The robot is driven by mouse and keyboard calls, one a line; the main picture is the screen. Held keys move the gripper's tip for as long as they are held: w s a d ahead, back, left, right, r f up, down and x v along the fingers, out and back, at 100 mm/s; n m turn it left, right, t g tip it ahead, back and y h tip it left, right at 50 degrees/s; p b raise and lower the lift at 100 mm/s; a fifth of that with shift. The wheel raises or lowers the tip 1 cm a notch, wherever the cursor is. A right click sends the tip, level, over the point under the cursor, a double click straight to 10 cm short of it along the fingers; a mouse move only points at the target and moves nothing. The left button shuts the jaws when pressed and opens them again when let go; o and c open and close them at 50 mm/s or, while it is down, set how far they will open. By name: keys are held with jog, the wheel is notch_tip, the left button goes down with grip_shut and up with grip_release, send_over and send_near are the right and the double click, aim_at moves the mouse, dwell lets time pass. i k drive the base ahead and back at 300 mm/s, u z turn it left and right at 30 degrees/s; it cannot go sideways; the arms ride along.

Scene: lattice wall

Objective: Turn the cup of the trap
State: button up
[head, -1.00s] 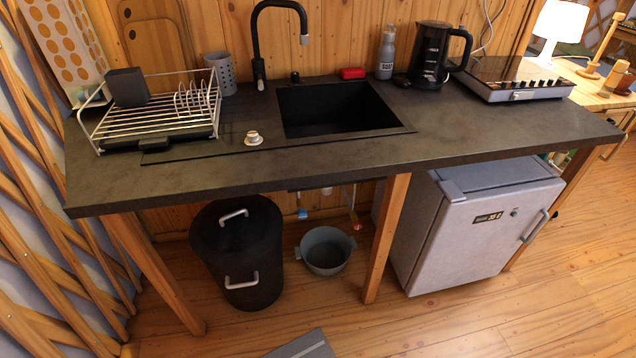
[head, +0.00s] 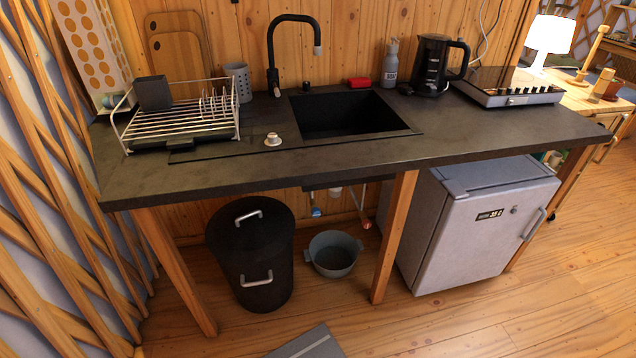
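Under the sink (head: 347,112), below the counter's front edge, a small pale part (head: 335,192) hangs down. It may be the trap's cup, but it is small and partly hidden by the counter, so I cannot be sure. A blue-ended part (head: 316,212) is to its left and a red-ended part (head: 366,224) to its right, both on thin pipes. My gripper is not in view.
A black lidded bin (head: 250,262) and a grey basin (head: 334,258) stand on the floor below. A wooden leg (head: 393,240) and a grey fridge (head: 485,225) are to the right. A flat grey thing (head: 308,343) lies at the bottom edge.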

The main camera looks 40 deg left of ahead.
aim_at(335, 193)
jog(key=u, duration=1.2)
jog(key=i, duration=1.65)
jog(key=u, duration=0.3)
